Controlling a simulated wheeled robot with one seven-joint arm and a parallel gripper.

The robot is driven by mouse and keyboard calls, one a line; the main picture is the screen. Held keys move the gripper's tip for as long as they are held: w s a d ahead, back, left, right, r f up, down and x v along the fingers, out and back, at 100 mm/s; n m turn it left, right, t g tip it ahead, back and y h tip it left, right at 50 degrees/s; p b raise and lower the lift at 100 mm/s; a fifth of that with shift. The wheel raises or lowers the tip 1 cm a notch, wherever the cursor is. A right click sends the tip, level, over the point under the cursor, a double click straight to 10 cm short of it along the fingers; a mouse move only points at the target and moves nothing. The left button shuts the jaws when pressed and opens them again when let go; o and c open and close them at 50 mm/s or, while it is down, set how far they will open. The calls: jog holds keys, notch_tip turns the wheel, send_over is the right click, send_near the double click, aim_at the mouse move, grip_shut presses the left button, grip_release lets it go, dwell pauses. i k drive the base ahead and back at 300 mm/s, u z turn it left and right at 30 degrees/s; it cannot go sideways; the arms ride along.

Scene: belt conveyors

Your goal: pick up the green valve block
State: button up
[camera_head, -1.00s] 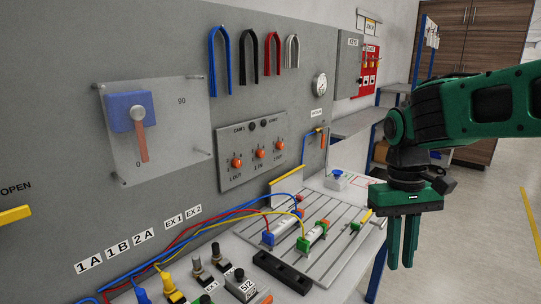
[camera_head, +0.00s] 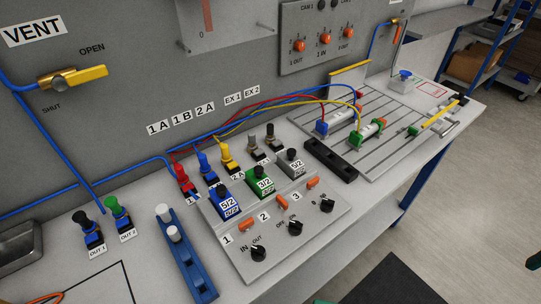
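The green valve block (camera_head: 261,182) has a black knob on top and a white 5/2 label on its front. It stands upright on the grey sloped panel, between a blue valve block (camera_head: 225,205) on its left and a grey valve block (camera_head: 292,162) on its right. Nothing covers it from this view. My gripper cannot be made out here. Only small dark green slivers show at the right edge and the bottom edge, too little to tell which part of my arm they are.
Coloured push-in fittings (camera_head: 227,155) stand close behind the valve blocks. Orange switches and black knobs (camera_head: 258,252) are in front. A blue rail (camera_head: 190,260) with white pegs lies left, a black rail (camera_head: 330,160) right. The grey backboard rises behind. Open floor lies at the lower right.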

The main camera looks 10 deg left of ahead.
aim_at(258, 181)
jog(key=u, duration=0.65)
jog(key=k, duration=0.55)
jog(key=u, duration=0.4)
jog(key=i, duration=0.5)
